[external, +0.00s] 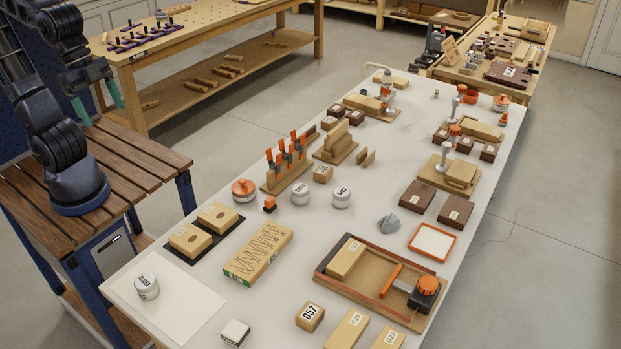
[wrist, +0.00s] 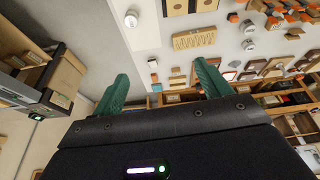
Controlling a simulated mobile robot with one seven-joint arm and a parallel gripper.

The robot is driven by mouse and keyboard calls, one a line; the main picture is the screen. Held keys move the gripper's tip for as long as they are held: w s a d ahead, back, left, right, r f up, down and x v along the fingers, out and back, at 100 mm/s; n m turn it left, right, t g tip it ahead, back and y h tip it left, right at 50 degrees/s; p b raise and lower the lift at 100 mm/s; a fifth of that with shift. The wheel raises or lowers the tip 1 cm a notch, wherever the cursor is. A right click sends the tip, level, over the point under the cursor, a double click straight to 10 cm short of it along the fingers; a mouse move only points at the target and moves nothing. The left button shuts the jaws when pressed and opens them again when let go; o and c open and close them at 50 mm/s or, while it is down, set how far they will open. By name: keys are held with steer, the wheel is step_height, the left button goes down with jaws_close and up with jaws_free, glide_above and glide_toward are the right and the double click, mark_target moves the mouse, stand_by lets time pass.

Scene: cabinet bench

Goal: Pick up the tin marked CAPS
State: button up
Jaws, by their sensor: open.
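Three round white-lidded tins stand on the long pale bench. The tin whose small label seems to read CAPS (external: 342,198) stands upright near the middle, right of a similar tin (external: 300,193). It also seems to show in the wrist view (wrist: 248,45), too small there to read. The third tin (external: 147,287), with a different label, stands on a white sheet at the near left corner. My gripper (external: 95,100) is open and empty, above and left of the bench, well away from the tins. Its teal fingers are spread in the wrist view (wrist: 162,72).
An orange clamp rack (external: 287,168) stands behind the tins, with a small wooden block (external: 323,174) between it and the CAPS tin. A squiggle-marked box (external: 258,254) lies nearer. A grey faceted piece (external: 388,223) is at right. A slatted wooden table (external: 125,160) adjoins my arm.

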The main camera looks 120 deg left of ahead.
steer(key=w+a+f+n+g, duration=0.1)
steer(key=w+a+n, duration=0.1)
steer(key=w+a, duration=0.8)
steer(key=w+a+f+n+g, duration=0.1)
steer(key=w+a, duration=0.5)
steer(key=w, duration=0.8)
steer(key=n+g, duration=0.2)
steer(key=n, duration=0.2)
glide_above(342, 192)
step_height(342, 192, down, 30)
steer(key=shift+w+a+f, duration=0.35)
steer(key=shift+f, duration=0.05)
step_height(342, 192, down, 5)
steer(key=shift+r, duration=0.1)
steer(key=shift+s+d+f, duration=0.1)
steer(key=shift+s+f, duration=0.05)
steer(key=shift+f, duration=0.8)
steer(key=shift+s+d+f, duration=0.1)
steer(key=shift+f, duration=0.9)
steer(key=shift+s+d+f, duration=0.1)
steer(key=shift+s+f, duration=0.05)
steer(key=shift+f, duration=0.8)
